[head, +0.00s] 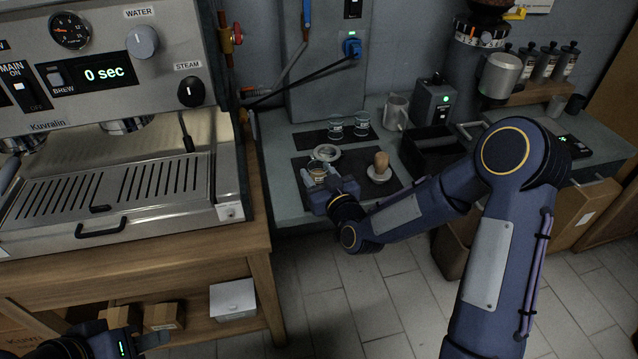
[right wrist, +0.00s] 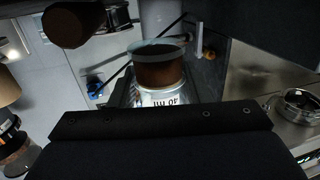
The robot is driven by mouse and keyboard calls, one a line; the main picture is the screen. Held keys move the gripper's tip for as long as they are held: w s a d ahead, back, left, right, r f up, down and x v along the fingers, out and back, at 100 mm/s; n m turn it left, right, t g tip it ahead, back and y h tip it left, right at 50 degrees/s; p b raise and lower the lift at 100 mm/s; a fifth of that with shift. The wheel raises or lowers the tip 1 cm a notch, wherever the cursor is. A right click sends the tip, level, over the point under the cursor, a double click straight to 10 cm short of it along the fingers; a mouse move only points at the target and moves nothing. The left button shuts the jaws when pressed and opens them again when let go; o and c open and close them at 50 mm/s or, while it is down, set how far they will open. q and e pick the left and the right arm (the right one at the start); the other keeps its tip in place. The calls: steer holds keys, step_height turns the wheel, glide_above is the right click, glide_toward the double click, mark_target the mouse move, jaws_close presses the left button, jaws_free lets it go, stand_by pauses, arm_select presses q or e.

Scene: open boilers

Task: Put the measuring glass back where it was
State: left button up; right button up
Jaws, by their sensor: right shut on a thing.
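The measuring glass (head: 317,171) is a small clear glass at the near left of the dark mat on the grey counter.
Two similar glasses (head: 349,127) stand on a smaller dark mat (head: 310,138) behind. A metal ring (head: 326,153) and a wood-handled tamper (head: 381,164) are close by on the near mat (head: 398,185).

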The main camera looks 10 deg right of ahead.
steer(key=shift+w+d+f, duration=0.1)
steer(key=shift+w+f, duration=0.15)
steer(key=shift+f, duration=0.1)
step_height(320, 180, down, 3)
steer(key=shift+w+f, duration=0.1)
steer(key=shift+f, duration=0.15)
steer(key=o, duration=1.1)
